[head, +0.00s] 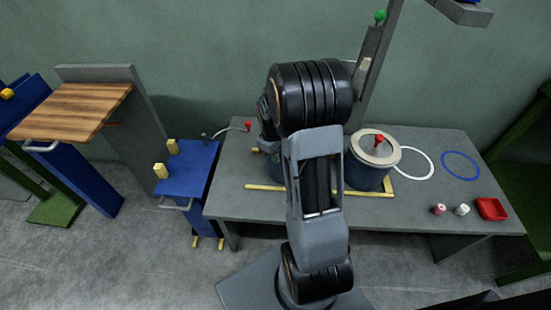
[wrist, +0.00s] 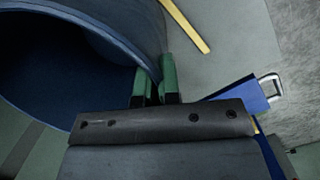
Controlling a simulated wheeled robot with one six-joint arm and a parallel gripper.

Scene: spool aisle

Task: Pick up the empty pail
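The empty pail (wrist: 60,75) is a large blue open vessel filling the upper left of the wrist view. Its dark inside shows nothing in it. My gripper (wrist: 156,86) has two green fingers close together at the pail's rim, one on the inner side and one on the outer side, with the wall between them. The gripper looks shut on the wall. In the head view only a sliver of this pail (head: 265,146) shows at the left of my arm, which hides the rest and the gripper. Whether it touches the table cannot be told.
A second blue pail (head: 367,176) with a pale lid and red knob stands right of my arm on the grey table (head: 240,170). White and blue rings (head: 461,166), two small spools and a red tray (head: 492,209) lie further right. A blue stand (head: 187,168) is left of the table.

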